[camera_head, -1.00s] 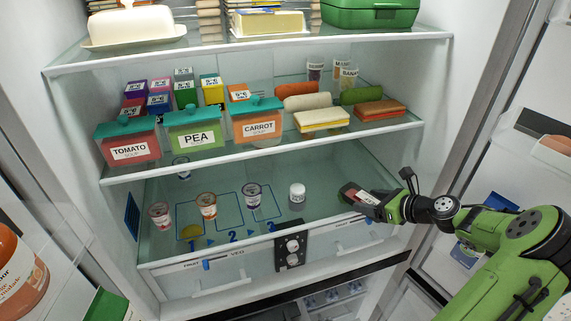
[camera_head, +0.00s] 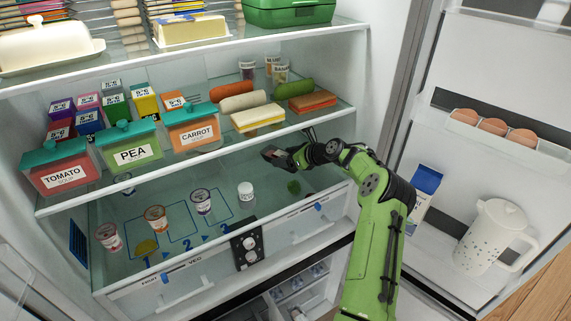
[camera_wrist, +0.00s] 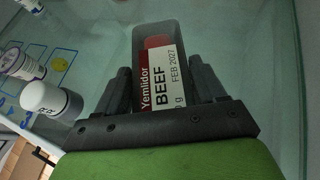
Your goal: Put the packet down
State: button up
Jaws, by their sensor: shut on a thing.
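The packet (camera_wrist: 158,75) is a dark tray with red contents and a white and red BEEF label. My gripper (camera_head: 287,157) is shut on it, with a finger on each side in the wrist view. In the head view the packet (camera_head: 270,154) is at the gripper's tip, inside the fridge, in the space over the right part of the lower glass shelf (camera_head: 230,225). It appears to be held above that shelf. Its underside is hidden.
A white jar (camera_head: 245,192) stands left of a round green mark (camera_head: 293,187) on the lower shelf. Several cups, including one (camera_head: 156,219), stand further left near numbered blue outlines. The middle shelf edge (camera_head: 200,158) is close to my gripper. The open door (camera_head: 470,150) is at right.

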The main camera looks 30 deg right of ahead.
jog(key=shift+w+f, duration=0.1)
jog(key=shift+f, duration=1.75)
jog(key=o, duration=1.3)
jog(key=shift+o, duration=0.2)
jog(key=shift+r, duration=0.15)
jog(key=v, duration=0.7)
jog(key=shift+s+d+r, duration=0.1)
jog(key=shift+s, duration=0.15)
